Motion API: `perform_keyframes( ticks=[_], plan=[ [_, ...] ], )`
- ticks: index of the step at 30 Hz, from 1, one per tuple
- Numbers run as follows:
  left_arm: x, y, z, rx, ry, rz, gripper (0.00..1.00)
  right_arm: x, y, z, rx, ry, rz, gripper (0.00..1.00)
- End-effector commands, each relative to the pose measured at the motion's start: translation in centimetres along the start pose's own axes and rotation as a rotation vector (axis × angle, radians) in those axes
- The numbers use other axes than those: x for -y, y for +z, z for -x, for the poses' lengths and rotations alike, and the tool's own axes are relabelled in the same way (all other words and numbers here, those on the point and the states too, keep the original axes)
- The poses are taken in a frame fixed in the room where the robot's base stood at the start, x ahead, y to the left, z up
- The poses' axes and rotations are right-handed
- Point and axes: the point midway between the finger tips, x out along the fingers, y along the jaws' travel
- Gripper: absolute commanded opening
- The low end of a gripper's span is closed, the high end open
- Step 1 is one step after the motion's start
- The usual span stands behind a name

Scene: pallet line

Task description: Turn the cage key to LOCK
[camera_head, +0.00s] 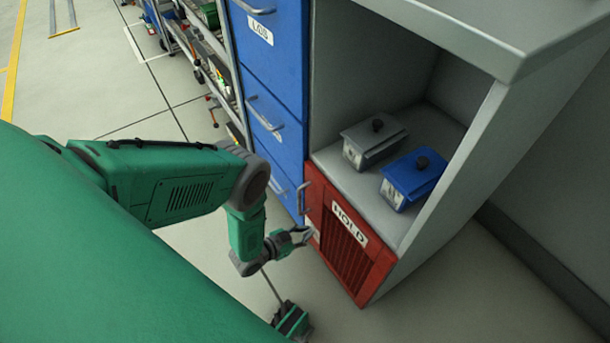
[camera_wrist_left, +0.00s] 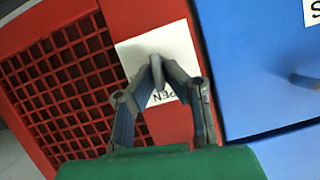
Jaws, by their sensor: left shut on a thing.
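The red cage door (camera_head: 351,243) marked HOLD closes the lower part of the grey cabinet; its mesh (camera_wrist_left: 62,85) fills the left of the left wrist view. A white label plate (camera_wrist_left: 130,55) on the red frame carries the letters PEN, partly hidden by my fingers. My left gripper (camera_head: 304,237) is at the left edge of the cage door. In the left wrist view its fingertips (camera_wrist_left: 157,72) are shut on the small grey key (camera_wrist_left: 157,68) in front of the plate. The key's exact angle is hard to tell. My right gripper is not in view.
Blue drawers (camera_head: 276,100) with metal handles stand left of the cage. A grey lidded box (camera_head: 371,148) and a blue lidded box (camera_head: 401,192) sit on the shelf above it. A cage door handle (camera_head: 303,198) sticks out near my left gripper.

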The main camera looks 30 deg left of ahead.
Motion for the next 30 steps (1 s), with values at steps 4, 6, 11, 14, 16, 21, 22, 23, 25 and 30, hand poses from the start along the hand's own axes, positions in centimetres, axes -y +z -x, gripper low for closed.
perform_keyframes(
  ticks=[4,6,11,14,16,21,22,23,25,30],
  plan=[
    [-0.3,0.1,0.1,0.003,-0.043,-0.107,0.0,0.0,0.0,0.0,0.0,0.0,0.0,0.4],
    [-0.4,0.1,0.1,0.002,-0.067,-0.166,0.0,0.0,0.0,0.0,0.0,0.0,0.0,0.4],
    [-0.5,0.2,0.0,0.002,-0.126,-0.308,0.0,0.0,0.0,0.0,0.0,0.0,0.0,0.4],
    [-0.7,0.2,0.0,0.002,-0.161,-0.395,0.0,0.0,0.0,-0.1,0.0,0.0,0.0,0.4],
    [-0.7,0.2,0.0,0.001,-0.187,-0.456,0.0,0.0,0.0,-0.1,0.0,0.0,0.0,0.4],
    [-0.9,0.4,0.0,0.001,-0.247,-0.606,0.0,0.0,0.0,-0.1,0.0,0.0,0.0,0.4],
    [-0.9,0.4,0.0,0.002,-0.259,-0.631,0.0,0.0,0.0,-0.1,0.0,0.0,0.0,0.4],
    [-0.9,0.4,0.0,0.002,-0.269,-0.657,0.0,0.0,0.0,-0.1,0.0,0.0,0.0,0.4],
    [-1.0,0.4,-0.1,0.0,-0.295,-0.719,0.0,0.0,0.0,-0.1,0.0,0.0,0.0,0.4],
    [-1.2,0.6,-0.1,0.001,-0.354,-0.864,0.0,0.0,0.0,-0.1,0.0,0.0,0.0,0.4]
  ],
)
